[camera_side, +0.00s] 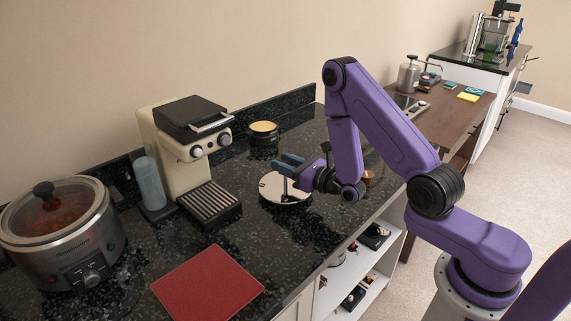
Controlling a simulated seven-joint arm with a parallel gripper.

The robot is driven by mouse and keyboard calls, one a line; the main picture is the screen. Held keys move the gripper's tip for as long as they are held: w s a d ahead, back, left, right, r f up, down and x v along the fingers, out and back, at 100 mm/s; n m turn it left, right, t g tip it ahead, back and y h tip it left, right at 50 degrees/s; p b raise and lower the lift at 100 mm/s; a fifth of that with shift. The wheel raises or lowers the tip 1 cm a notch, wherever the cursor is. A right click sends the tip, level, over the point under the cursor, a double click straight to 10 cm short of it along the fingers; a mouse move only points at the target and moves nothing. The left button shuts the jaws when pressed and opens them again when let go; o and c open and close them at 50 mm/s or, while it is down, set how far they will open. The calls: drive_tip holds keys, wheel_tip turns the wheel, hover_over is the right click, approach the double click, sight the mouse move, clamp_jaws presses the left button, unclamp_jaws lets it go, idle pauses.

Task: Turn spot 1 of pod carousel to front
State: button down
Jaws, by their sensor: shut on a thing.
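A low round turntable with a shiny pale top and dark rim, which I take for the pod carousel (272,190), stands on the dark speckled counter, right of the coffee machine. My gripper (286,165) reaches over it from the right, with its blue fingers at the carousel's upper part. The fingers are shut on a part of the carousel; the held part is mostly hidden behind them. Spot numbers and pods cannot be made out at this size.
The cream coffee machine (170,128) stands left of the carousel, with a blue-grey bottle (150,184) beside it. A black round container with a yellow top (263,135) is behind. A slow cooker (60,230) and a red mat (207,285) are at the left and front.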

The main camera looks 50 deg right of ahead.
drive_tip(key=shift+h, duration=0.4)
drive_tip(key=c, duration=0.8)
unclamp_jaws()
drive_tip(key=shift+y, duration=0.4)
